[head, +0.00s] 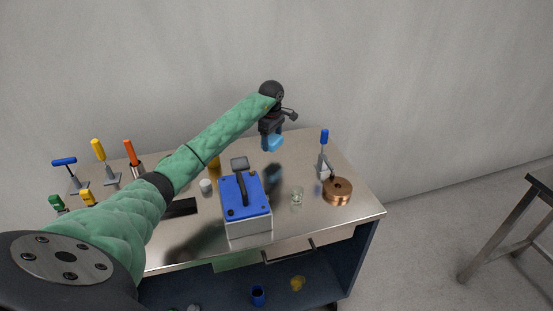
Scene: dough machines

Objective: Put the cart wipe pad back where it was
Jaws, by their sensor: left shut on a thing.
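The cart wipe pad, seen as a small light blue piece (274,144), is in the jaws of my left gripper (271,138). The gripper points down and is shut on it above the far part of the steel cart top (330,160). The pad looks raised off the surface, with a bluish reflection below it. The fingers hide part of the pad. My right gripper is not in view.
A blue-topped box with a handle (247,196) stands mid-cart. Right of it are a small glass (297,196), a copper coil (338,190) and a blue-handled tool (324,140). Several handled tools stand at the left. A dark table (540,185) is far right.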

